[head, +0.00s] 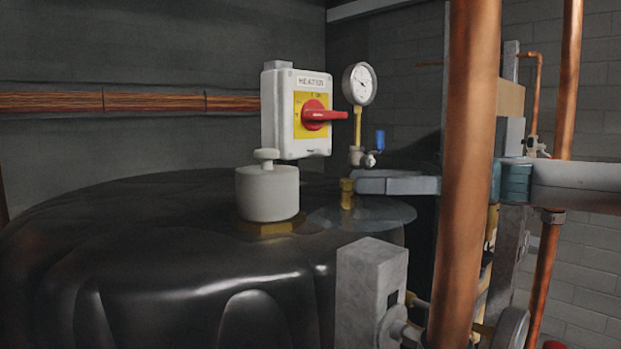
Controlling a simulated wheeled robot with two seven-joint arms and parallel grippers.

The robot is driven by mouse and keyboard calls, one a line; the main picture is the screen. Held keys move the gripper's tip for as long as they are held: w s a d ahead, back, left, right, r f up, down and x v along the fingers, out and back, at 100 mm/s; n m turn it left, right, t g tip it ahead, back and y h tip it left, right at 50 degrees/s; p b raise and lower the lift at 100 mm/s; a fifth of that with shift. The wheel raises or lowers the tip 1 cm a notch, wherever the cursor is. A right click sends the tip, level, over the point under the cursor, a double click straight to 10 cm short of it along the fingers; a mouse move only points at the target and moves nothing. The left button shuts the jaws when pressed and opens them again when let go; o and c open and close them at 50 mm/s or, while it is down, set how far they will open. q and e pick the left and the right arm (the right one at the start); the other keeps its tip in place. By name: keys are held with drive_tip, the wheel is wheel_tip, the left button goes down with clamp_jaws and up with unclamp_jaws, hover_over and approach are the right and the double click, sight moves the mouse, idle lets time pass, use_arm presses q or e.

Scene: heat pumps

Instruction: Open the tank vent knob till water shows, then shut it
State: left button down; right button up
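A small brass fitting (347,193) stands upright on top of the black tank (170,262), and I take it for the tank vent with its knob. My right gripper (357,184) comes in from the right behind a thick copper pipe, its fingertips pointing left at the top of the fitting. The tips are at or right beside it; whether they touch or grip it I cannot tell. A thin, clear, shiny patch like water (385,213) lies on the tank around the fitting's foot. My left gripper is not in view.
A white capped cylinder (267,194) stands left of the fitting. Behind are a heater switch box with a red handle (318,115), a gauge (359,84) and a blue-handled valve (380,140). A thick copper pipe (468,150) and grey block (368,285) stand in front.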

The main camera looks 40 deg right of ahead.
drive_tip(key=shift+w, duration=0.3)
drive_tip(key=shift+s, duration=0.2)
drive_tip(key=p+x, duration=0.2)
drive_tip(key=x, duration=0.1)
drive_tip(key=p+x, duration=0.2)
drive_tip(key=x, duration=0.1)
drive_tip(key=shift+r, duration=0.2)
drive_tip(key=shift+p+x, duration=0.4)
drive_tip(key=shift+x, duration=0.4)
drive_tip(key=shift+f, duration=0.2)
clamp_jaws()
